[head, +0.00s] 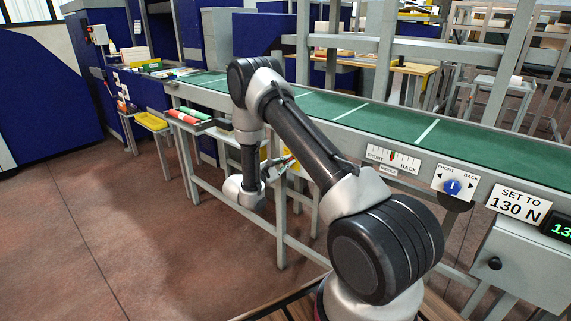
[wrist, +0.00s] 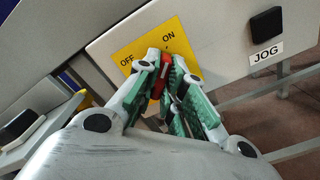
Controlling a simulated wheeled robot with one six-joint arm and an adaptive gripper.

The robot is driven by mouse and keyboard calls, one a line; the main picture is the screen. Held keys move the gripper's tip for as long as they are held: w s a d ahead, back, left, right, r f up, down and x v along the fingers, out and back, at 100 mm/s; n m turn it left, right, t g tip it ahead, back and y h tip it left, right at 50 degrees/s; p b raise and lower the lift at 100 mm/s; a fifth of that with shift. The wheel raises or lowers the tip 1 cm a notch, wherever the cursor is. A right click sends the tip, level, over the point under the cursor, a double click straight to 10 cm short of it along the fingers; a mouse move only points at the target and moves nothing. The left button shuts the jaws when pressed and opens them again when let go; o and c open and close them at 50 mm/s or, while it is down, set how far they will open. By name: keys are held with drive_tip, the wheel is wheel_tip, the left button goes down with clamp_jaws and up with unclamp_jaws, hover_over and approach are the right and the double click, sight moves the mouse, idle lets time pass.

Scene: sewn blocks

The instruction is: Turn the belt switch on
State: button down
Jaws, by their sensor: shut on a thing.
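The belt switch is a red handle (wrist: 160,78) on a yellow plate (wrist: 147,42) marked OFF at the left and ON at the upper right, in the wrist view. My gripper (wrist: 166,60) is shut on the red handle, one green-padded finger on each side. The fingers hide much of the handle and the plate's lower part, so I cannot tell which label it points to. In the head view my gripper (head: 284,165) is low beside the conveyor's near side, and my arm hides most of the switch.
A black button (wrist: 266,23) labelled JOG is right of the switch. The green conveyor belt (head: 345,112) runs behind my arm. A blue knob (head: 452,187) and a "SET TO 130 N" sign (head: 519,203) are on its front at the right. The floor (head: 110,220) at the left is clear.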

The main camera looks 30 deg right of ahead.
drive_tip(key=c, duration=1.5)
unclamp_jaws()
drive_tip(key=shift+a, duration=0.1)
drive_tip(key=v, duration=1.1)
drive_tip(key=shift+s+a, duration=0.1)
drive_tip(key=shift+a, duration=0.25)
